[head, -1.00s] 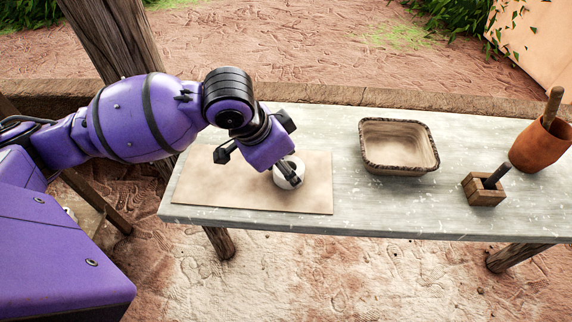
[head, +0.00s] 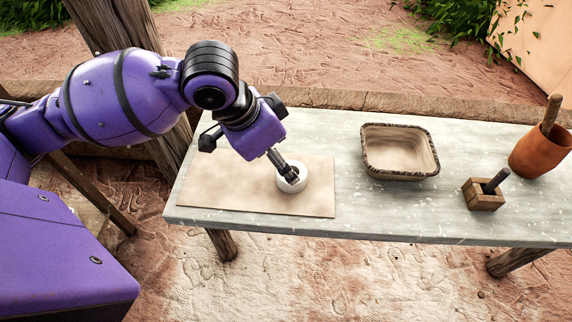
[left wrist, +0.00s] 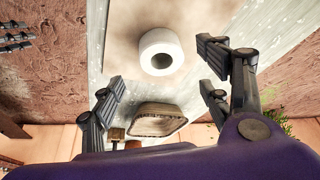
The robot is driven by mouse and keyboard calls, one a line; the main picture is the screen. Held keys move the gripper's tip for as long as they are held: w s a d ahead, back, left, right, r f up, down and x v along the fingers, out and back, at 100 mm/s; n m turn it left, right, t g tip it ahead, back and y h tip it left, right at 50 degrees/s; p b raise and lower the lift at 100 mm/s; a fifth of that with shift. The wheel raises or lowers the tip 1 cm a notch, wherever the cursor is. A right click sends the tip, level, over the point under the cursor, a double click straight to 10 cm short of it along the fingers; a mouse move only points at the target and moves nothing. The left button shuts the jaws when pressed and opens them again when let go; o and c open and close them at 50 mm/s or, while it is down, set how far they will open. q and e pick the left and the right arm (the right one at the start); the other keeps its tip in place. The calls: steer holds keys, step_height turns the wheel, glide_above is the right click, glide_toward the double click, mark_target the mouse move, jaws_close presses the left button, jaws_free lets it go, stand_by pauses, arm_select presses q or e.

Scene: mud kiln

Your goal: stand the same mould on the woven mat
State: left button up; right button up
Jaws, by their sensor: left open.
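The mould, a short white hollow cylinder (head: 299,184), stands upright on the right part of the beige mat (head: 225,190). In the left wrist view the mould (left wrist: 174,61) shows its round central hole, and the mat (left wrist: 128,22) lies under it. My left gripper (head: 288,174) is just above and behind the mould in the head view, hiding part of its rim. In the left wrist view its fingers (left wrist: 163,82) are spread wide with nothing between them, and the mould appears beyond them, apart. My right gripper is not in view.
On the grey table (head: 350,215), a rectangular dark-rimmed basin (head: 400,150) stands right of the mat. Farther right are a small wooden block with a dark rod (head: 484,196) and a clay pot with a wooden handle (head: 538,155). The table between mat and basin is clear.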

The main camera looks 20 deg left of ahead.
arm_select(q)
steer(key=v, duration=0.5)
steer(key=shift+s+r+p, duration=0.1)
steer(key=shift+r+p, duration=0.3)
stand_by(1.1)
